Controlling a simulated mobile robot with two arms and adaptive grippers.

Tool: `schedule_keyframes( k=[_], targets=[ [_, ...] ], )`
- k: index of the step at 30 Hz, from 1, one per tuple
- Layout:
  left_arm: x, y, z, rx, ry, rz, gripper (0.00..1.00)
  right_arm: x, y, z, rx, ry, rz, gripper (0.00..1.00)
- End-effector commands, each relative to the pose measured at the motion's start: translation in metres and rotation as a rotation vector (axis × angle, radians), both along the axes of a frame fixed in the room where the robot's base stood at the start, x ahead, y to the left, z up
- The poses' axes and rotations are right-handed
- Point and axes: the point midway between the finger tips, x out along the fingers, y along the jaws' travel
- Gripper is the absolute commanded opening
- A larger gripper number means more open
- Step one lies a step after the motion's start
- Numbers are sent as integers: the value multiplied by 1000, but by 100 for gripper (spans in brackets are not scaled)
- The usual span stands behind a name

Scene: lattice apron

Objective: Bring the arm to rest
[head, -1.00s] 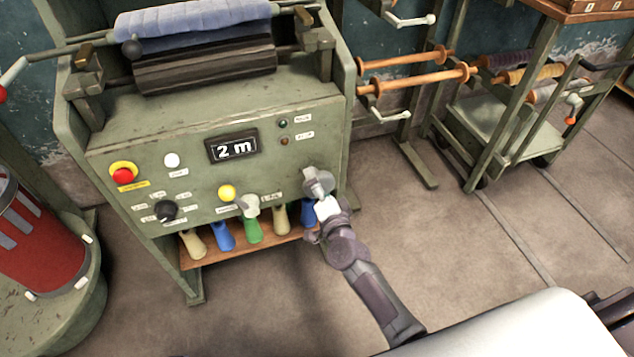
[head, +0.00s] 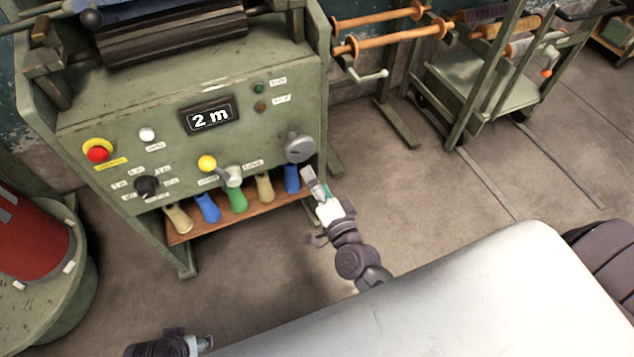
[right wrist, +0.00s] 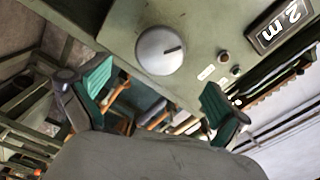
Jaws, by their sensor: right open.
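My right gripper (head: 318,210) is open and empty in front of the lower right corner of a green machine panel (head: 240,150). It is below and apart from a round grey knob (head: 299,149). In the right wrist view, the open right gripper (right wrist: 155,97) has green pads on its two spread fingers, and the knob (right wrist: 160,50) lies beyond them with nothing between the pads. My left gripper (head: 203,343) shows only partly at the bottom edge of the head view, and its jaws cannot be made out.
The panel has a "2 m" display (head: 209,117), a red button (head: 97,153), a yellow button (head: 207,163) and a black dial (head: 147,187). Several coloured handles sit on a wooden shelf (head: 190,233) below. A red drum (head: 30,245) stands at left.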

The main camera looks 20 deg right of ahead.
Motion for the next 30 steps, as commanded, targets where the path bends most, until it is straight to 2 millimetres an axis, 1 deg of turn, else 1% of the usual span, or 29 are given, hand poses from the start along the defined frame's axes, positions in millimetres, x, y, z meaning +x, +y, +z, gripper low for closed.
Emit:
schedule_keyframes(
  k=[1,5,20,23,26,29,30],
  targets=[
    [0,0,0,0,0,0,63,-5,0,0,0,1,1,100],
    [0,0,0,0,0,0,63,-11,0,0,1,-1,1,100],
    [0,0,0,-1,0,0,63,-11,0,0,1,0,1,100],
    [0,0,0,-1,0,1,63,-12,4,-2,-22,14,23,100],
    [0,0,0,0,0,1,63,-18,18,-12,-111,72,105,100],
    [0,0,0,-1,0,1,63,-33,37,-33,-275,180,247,100],
    [0,0,0,0,0,1,63,-42,44,-45,-356,236,311,100]
  ],
)
